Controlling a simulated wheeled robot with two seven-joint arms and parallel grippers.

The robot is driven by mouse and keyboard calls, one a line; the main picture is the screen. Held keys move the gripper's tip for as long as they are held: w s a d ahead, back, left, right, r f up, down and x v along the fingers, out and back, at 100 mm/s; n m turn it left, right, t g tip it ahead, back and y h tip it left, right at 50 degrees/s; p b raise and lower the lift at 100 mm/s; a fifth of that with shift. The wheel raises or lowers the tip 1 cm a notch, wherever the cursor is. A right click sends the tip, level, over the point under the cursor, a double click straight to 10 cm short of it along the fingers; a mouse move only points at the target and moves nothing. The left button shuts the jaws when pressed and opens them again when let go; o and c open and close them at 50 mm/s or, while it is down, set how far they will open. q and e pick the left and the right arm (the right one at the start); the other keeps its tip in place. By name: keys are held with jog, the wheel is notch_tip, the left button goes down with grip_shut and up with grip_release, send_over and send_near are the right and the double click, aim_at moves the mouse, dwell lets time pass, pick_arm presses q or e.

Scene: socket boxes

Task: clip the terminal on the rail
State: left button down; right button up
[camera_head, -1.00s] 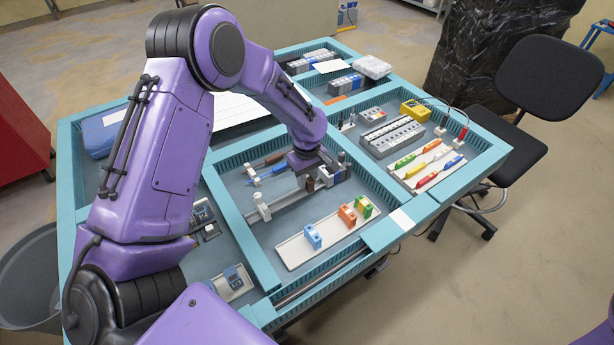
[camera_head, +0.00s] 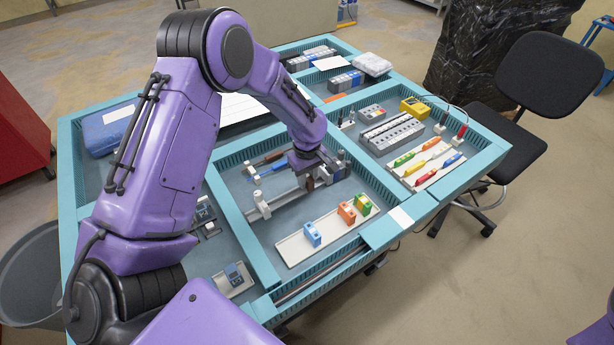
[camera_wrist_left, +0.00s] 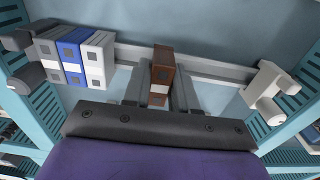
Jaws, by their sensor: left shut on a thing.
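My left gripper (camera_wrist_left: 161,95) is shut on a brown terminal (camera_wrist_left: 162,68). It holds the terminal over the grey rail (camera_wrist_left: 218,70), in the open stretch between a group of grey and blue terminals (camera_wrist_left: 74,55) and a light grey end piece (camera_wrist_left: 270,92). The terminal overlaps the rail in the left wrist view; I cannot tell whether it is seated. In the head view the gripper (camera_head: 308,178) hangs above the rail (camera_head: 285,203), and the brown terminal (camera_head: 310,184) shows only in part below it. My right gripper is not in view.
A pale tray (camera_head: 290,250) in front of the rail holds blue, orange and green terminals. Teal slotted ducts (camera_head: 238,228) border the compartment. Colourful tools (camera_head: 425,160) and a grey block (camera_head: 392,133) are to the right.

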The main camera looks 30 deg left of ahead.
pick_arm(q)
jog(key=shift+f, duration=0.7)
dwell(0.3)
jog(key=c, duration=0.8)
grip_release()
jog(key=o, duration=0.4)
jog(key=shift+r, duration=0.1)
notch_tip(320, 180, up, 8)
jog(key=p, duration=0.8)
jog(key=shift+f, duration=0.4)
